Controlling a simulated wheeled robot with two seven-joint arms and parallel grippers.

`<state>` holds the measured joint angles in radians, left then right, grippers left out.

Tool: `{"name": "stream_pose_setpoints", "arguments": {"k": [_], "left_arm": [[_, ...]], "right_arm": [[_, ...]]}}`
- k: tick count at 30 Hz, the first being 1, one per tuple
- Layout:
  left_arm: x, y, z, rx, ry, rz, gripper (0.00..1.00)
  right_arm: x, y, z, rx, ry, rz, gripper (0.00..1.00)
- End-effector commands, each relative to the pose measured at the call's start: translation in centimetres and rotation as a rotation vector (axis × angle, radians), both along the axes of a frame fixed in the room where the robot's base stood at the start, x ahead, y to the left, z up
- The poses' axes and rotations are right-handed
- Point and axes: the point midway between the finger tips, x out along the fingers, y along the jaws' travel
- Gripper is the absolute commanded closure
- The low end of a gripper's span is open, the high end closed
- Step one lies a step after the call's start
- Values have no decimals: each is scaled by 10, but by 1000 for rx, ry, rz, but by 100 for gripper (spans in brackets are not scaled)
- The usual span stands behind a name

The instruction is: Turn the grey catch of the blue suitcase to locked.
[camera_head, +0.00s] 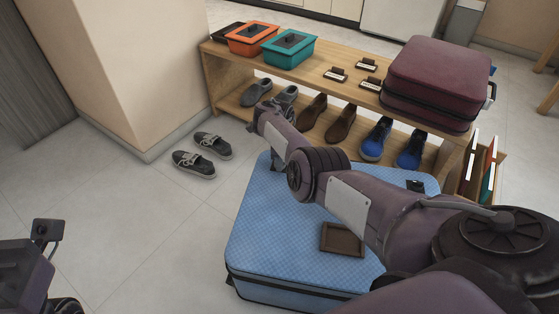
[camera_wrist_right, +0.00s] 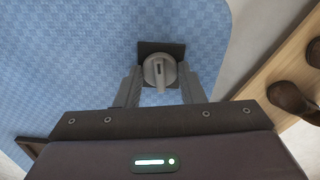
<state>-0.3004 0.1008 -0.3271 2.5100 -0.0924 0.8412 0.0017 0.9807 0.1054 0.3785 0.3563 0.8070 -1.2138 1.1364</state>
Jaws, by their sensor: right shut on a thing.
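The blue suitcase (camera_head: 270,220) lies flat on the floor in the head view, partly behind my right arm. Its grey catch (camera_wrist_right: 158,72) is a round knob with a dark mark, on a dark square plate (camera_wrist_right: 150,46) in the right wrist view. The knob's narrow tab points down in that view. My right gripper (camera_wrist_right: 159,82) is shut on the catch, one finger at each side. In the head view the right gripper (camera_head: 278,160) is mostly covered by my arm, and the catch cannot be made out. My left gripper (camera_head: 40,262) is at the lower left; its fingertips are not clear.
A brown square frame (camera_head: 342,239) lies on the suitcase. A small dark fitting (camera_head: 415,186) is near its far right. Behind stands a wooden bench (camera_head: 345,88) with shoes below, orange (camera_head: 252,40) and teal (camera_head: 289,50) boxes and a maroon case (camera_head: 437,80).

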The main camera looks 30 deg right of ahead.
Motion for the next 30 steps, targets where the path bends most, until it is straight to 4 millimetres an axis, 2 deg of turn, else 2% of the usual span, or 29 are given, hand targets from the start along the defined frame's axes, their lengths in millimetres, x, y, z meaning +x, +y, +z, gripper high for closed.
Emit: {"name": "stream_pose_setpoints", "arguments": {"k": [9,27,28,30], "left_arm": [[0,0,-4,-1,-8,0,100],[-1,0,-2,-1,-18,0,100],[-1,0,-2,-1,-18,0,100],[-1,0,-2,-1,-17,1,100]], "right_arm": [[0,-1,0,-1,-1,-138,87],[0,-1,0,-1,0,-172,87],[0,-1,0,-1,0,-172,61],[0,-1,0,-1,0,-171,52]]}}
